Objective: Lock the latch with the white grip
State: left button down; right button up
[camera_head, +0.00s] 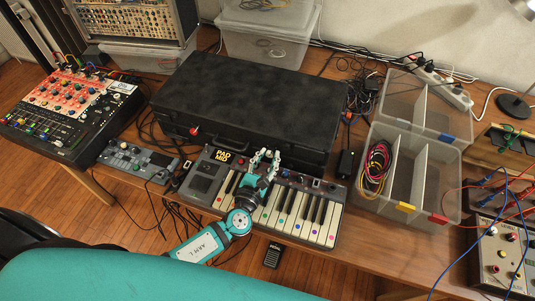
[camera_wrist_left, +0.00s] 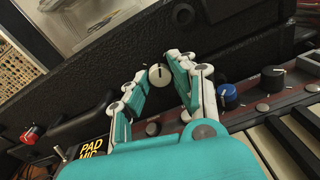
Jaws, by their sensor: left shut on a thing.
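The closed black case (camera_head: 250,100) lies flat on the table; its front side also shows in the wrist view (camera_wrist_left: 240,45). A latch with a round white grip (camera_wrist_left: 159,76) is on the front of the case, a dark mark across its face. My left gripper (camera_head: 264,158) reaches over the keyboard to the case front. In the wrist view its fingers (camera_wrist_left: 160,70) are closed on either side of the white grip and hold it. A latch with a red grip (camera_head: 193,131) is farther left on the case front, also in the wrist view (camera_wrist_left: 31,133).
A small keyboard (camera_head: 300,212) and a pad device (camera_head: 205,175) lie right in front of the case, close under my left gripper. Clear plastic boxes (camera_head: 440,165) with cables stand to the right. A mixer (camera_head: 70,110) stands at the left.

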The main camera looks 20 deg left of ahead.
pick_arm(q)
jog(key=shift+m+p, duration=1.05)
jog(key=shift+m, duration=1.05)
jog(key=c, duration=1.1)
grip_release()
jog(key=s, duration=1.2)
jog(key=shift+a+r, duration=0.2)
jog(key=shift+r, duration=0.2)
